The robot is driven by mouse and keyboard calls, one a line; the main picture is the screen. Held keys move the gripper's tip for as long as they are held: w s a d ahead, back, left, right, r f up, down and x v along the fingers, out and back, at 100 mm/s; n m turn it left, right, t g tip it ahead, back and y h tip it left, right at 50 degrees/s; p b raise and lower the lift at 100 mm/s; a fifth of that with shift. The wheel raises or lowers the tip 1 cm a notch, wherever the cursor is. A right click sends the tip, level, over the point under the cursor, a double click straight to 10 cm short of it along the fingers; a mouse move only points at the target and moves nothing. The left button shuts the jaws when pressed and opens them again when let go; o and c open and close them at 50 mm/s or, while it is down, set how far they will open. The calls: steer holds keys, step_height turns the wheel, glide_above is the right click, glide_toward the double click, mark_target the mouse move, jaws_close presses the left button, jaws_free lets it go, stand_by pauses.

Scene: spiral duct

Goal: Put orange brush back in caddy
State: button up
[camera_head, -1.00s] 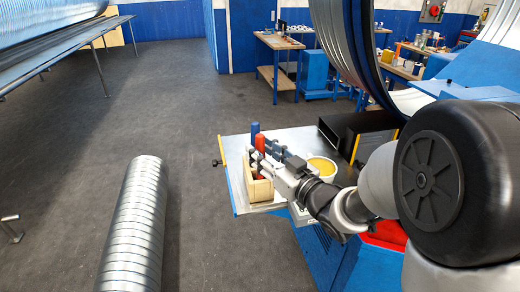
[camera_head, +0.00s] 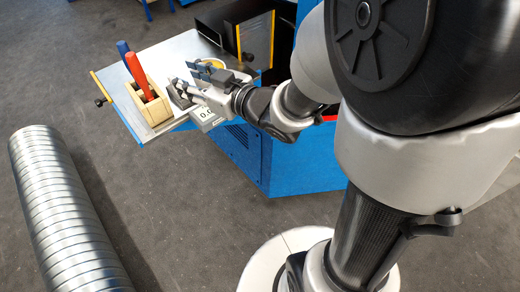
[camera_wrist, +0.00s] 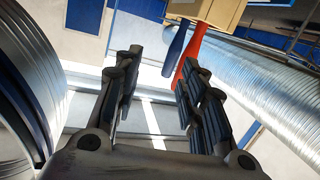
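The wooden caddy (camera_head: 155,108) stands near the left side of the metal bench top. An orange-red handle (camera_head: 138,74), apparently the orange brush, stands in it, leaning slightly. A blue handle (camera_head: 122,47) stands behind it. Any bristles are hidden. My gripper (camera_head: 184,82) is just right of the caddy, apart from the handles. In the wrist view my gripper (camera_wrist: 152,75) has its two dark fingers spread, with nothing between them. The orange-red handle (camera_wrist: 191,58) shows there beyond the right finger, beside the caddy (camera_wrist: 212,10).
A box with a digital display (camera_head: 206,115) is below my gripper. A bowl with a yellow rim or content (camera_head: 211,63) is partly hidden behind it. A black open box (camera_head: 235,25) stands at the back. A spiral duct (camera_head: 62,215) lies on the floor at left.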

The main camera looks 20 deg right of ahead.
steer(key=s+d+m+g+h, duration=0.35)
steer(key=s+d+h, duration=0.25)
steer(key=d+h, duration=0.35)
steer(key=s+a+f+m+g, duration=0.1)
steer(key=s+g, duration=0.2)
steer(key=s, duration=0.7)
steer(key=s+a+f+m+g+y, duration=0.1)
steer(key=s+a+m+g, duration=0.1)
steer(key=s, duration=0.8)
steer(key=shift+s+f+g, duration=0.15)
steer(key=shift+g, duration=0.5)
steer(key=shift+y, duration=0.25)
